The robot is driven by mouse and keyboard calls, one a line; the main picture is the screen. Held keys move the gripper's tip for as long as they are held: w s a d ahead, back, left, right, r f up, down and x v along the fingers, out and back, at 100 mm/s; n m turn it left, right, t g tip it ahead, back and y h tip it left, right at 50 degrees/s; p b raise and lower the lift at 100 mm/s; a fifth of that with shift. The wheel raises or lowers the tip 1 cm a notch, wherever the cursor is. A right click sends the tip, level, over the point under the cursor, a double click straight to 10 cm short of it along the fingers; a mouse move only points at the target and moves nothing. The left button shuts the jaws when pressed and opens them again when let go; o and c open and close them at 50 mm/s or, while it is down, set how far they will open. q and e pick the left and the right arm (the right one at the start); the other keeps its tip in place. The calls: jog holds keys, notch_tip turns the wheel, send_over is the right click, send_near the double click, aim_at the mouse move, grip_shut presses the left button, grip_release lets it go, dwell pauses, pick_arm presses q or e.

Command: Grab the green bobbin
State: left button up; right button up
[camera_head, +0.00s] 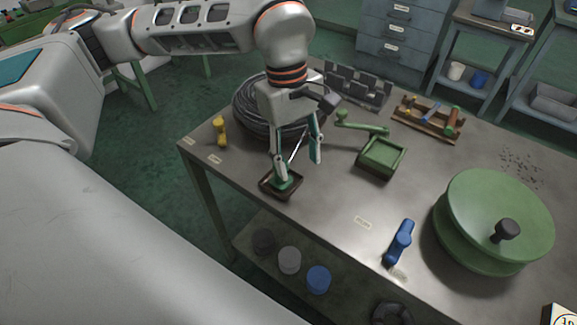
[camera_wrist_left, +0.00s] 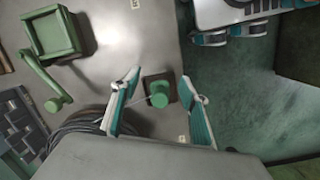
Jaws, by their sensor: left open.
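The green bobbin (camera_head: 288,183) stands in a small dark brown tray (camera_head: 268,190) near the front left edge of the grey table. My left gripper (camera_head: 297,165) is open above it, pointing down, and one finger partly hides the bobbin in the head view. In the left wrist view the bobbin (camera_wrist_left: 158,97) shows between the two open fingers of my left gripper (camera_wrist_left: 160,80), with the dark tray (camera_wrist_left: 151,79) around its base. I cannot tell whether a finger touches it.
A yellow bobbin (camera_head: 220,131) and a dark wire coil (camera_head: 246,108) are nearby. The middle front tabletop is clear.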

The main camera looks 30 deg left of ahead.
pick_arm(q)
jog(key=r+y, duration=0.1)
jog(key=y, duration=0.1)
send_over(276, 182)
jog(key=w+d, duration=0.1)
jog(key=shift+w+r+n, duration=0.15)
jog(key=shift+w+n, duration=0.05)
jog(key=shift+n, duration=0.2)
jog(key=shift+a, duration=0.35)
notch_tip(276, 182, down, 8)
jog(key=shift+d+r, duration=0.1)
jog(key=shift+r, duration=0.1)
jog(key=c, duration=1.3)
